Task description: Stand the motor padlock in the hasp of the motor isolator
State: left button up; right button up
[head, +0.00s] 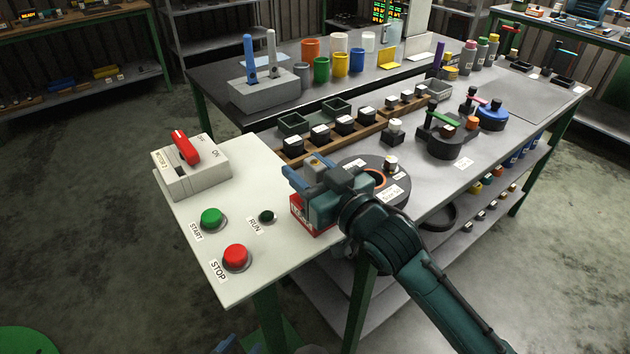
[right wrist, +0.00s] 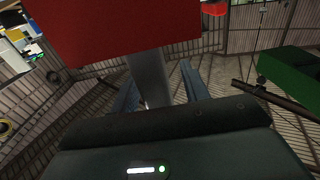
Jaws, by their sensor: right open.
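The motor isolator (head: 190,172) is a pale grey box with a red handle (head: 185,147) and an ON mark, at the far left corner of the white panel. A red block with a white label (head: 299,214), which looks like the padlock, shows below my right gripper (head: 307,172) near the panel's right edge. In the right wrist view, a large red body (right wrist: 115,28) has a grey bar (right wrist: 150,78) between the two blue fingers of my right gripper (right wrist: 163,90). The fingers are apart; contact is unclear. The hasp is not distinct. My left gripper is not seen.
The panel (head: 262,170) carries a green START button (head: 211,218), a red STOP button (head: 236,257) and a dark RUN lamp (head: 267,216). A crowded bench (head: 480,165) with a round dark base (head: 400,190) lies right of it. The panel's middle is clear.

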grip_shut()
pick_arm(q)
jog(key=shift+w+d+r, duration=0.1)
jog(key=shift+w+r, duration=0.05)
jog(key=shift+r, duration=0.05)
dwell(0.4)
